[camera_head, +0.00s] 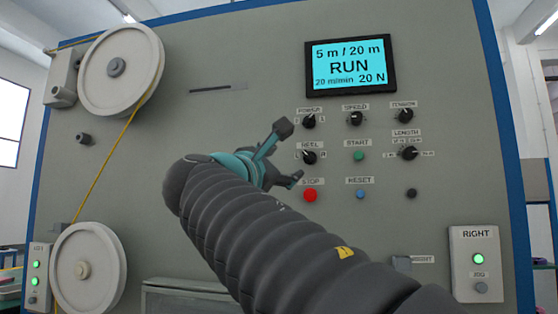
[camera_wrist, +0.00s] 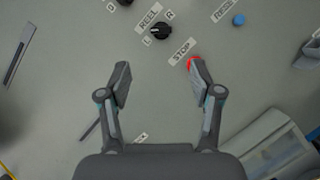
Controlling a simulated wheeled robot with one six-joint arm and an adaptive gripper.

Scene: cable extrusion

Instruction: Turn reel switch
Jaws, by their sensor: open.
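The reel switch (camera_head: 309,157) is a black rotary knob on the grey panel, under a REEL label with L and R marks. In the wrist view the reel switch (camera_wrist: 160,31) lies ahead of the fingertips, slightly above the gap between them. My gripper (camera_head: 289,153) is open and empty, just left of the switch in the head view. In the wrist view the two fingers of my gripper (camera_wrist: 159,68) are spread wide. The right finger partly covers the red STOP button (camera_wrist: 194,63). No contact with the switch shows.
The panel also carries a POWER knob (camera_head: 309,121), a green START button (camera_head: 359,156), a blue RESET button (camera_head: 360,194) and a lit screen (camera_head: 350,66) reading RUN. The red STOP button (camera_head: 310,195) sits close below the switch. Two white reels (camera_head: 120,55) with yellow cable are at left.

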